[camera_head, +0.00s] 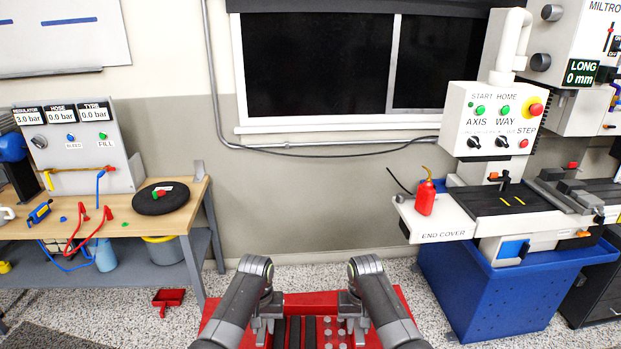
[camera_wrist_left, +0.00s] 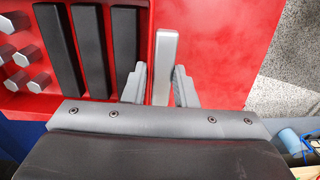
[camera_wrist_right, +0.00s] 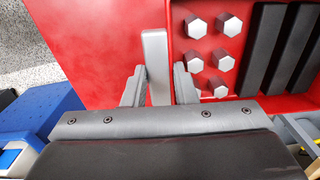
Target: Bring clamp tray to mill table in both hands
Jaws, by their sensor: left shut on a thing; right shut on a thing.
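The red clamp tray (camera_head: 292,299) is at the bottom middle of the head view, holding dark bars and silver hex bolts. My left gripper (camera_head: 264,325) is shut on the tray's left handle, a grey upright bar (camera_wrist_left: 166,62) between the fingers in the left wrist view. My right gripper (camera_head: 356,325) is shut on the right handle, a grey bar (camera_wrist_right: 156,62) in the right wrist view. The mill table (camera_head: 505,200) is a dark slotted surface at the right, with a white end cover (camera_head: 440,224) on its left end. The tray's near edge is out of view.
A red oil can (camera_head: 425,196) stands on the end cover. A wooden bench (camera_head: 120,224) with hoses and a black disc (camera_head: 160,200) is at the left.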

